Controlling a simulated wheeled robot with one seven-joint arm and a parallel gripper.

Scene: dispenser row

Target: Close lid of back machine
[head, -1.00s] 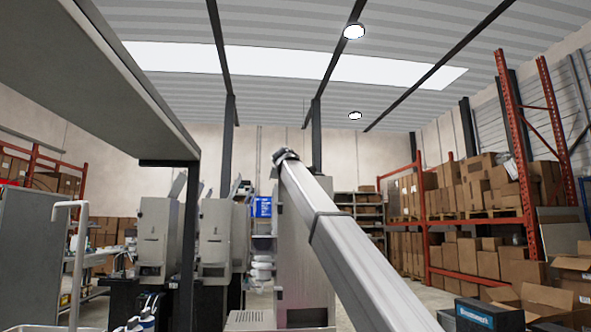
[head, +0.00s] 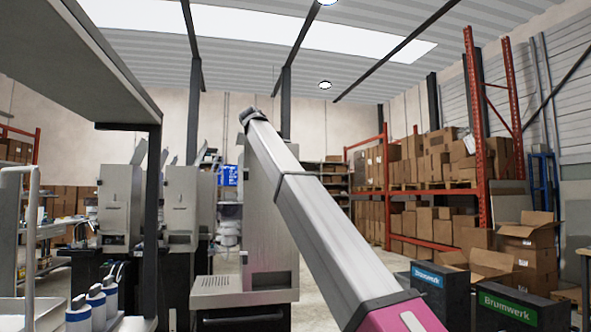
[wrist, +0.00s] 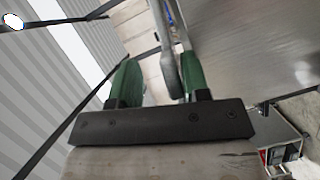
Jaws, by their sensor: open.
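In the head view, grey dispensing machines stand in a row: a far left one (head: 114,205), a middle one (head: 181,205) and a nearer one (head: 268,220). Tilted grey panels, apparently raised lids, show above the left machine (head: 139,150) and the middle one (head: 200,151). My arm covers the right part of the nearer machine. I cannot tell which is the back machine. My gripper (wrist: 158,78) is open in the wrist view, its green fingers apart. A grey curved bar (wrist: 165,55) shows between the fingers; whether it touches them is unclear.
A grey overhead shelf (head: 75,60) on a dark post (head: 152,220) stands at left. White bottles (head: 97,302) are at the lower left. Cartons (head: 527,255) and dark boxes (head: 507,308) stand at right before an orange rack (head: 478,130). A large grey panel (wrist: 245,55) fills the wrist view's right.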

